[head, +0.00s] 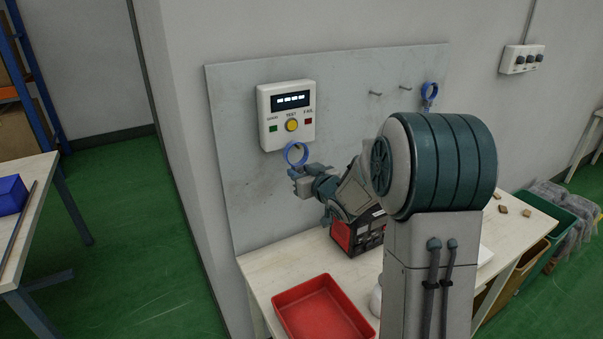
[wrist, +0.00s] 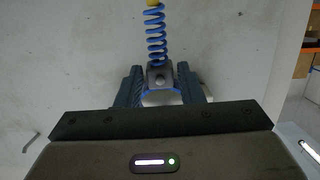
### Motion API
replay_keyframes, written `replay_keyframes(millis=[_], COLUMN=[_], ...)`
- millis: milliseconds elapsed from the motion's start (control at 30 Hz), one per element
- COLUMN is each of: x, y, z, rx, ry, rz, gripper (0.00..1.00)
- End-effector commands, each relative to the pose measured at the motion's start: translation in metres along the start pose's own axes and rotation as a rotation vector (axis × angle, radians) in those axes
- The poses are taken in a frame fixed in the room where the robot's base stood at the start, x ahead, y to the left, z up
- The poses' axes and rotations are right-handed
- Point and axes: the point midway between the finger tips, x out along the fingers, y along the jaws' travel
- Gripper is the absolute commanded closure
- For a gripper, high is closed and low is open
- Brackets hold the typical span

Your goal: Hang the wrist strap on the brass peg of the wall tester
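The wall tester (head: 286,115) is a white box with a display, a green and a red key and a yellow button, mounted on a grey wall panel. My gripper (head: 299,174) is just below its lower edge, shut on the wrist strap (head: 296,154), whose blue loop stands above the fingers. In the wrist view, my gripper (wrist: 159,88) has the strap's grey clasp (wrist: 160,76) between its dark fingers. A blue coiled cord (wrist: 156,35) runs up from there to a yellow end at the top edge. I cannot make out the brass peg for certain.
A second blue strap (head: 429,92) hangs on the panel at right, beside bare pegs (head: 375,93). A red tray (head: 321,309) and a red-black box (head: 352,236) are on the bench below. A white switch box (head: 522,59) is on the wall at right.

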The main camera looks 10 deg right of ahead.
Motion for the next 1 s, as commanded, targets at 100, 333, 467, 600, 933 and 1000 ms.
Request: replay_keyframes(millis=[100, 333, 467, 600, 933, 1000], x=[0.000, -0.001, -0.009, -0.029, -0.093, -0.106], y=[0.000, 0.000, 0.001, 0.001, 0.000, 0.001], z=[0.000, 0.000, 0.000, 0.001, -0.001, 0.000], rx=[0.000, 0.000, -0.001, -0.001, -0.002, -0.001], ry=[0.000, 0.000, 0.001, 0.001, 0.002, 0.001], rz=[0.000, 0.000, 0.002, 0.002, 0.003, 0.004], gripper=[0.50, 0.50, 0.50, 0.50, 0.50, 0.50])
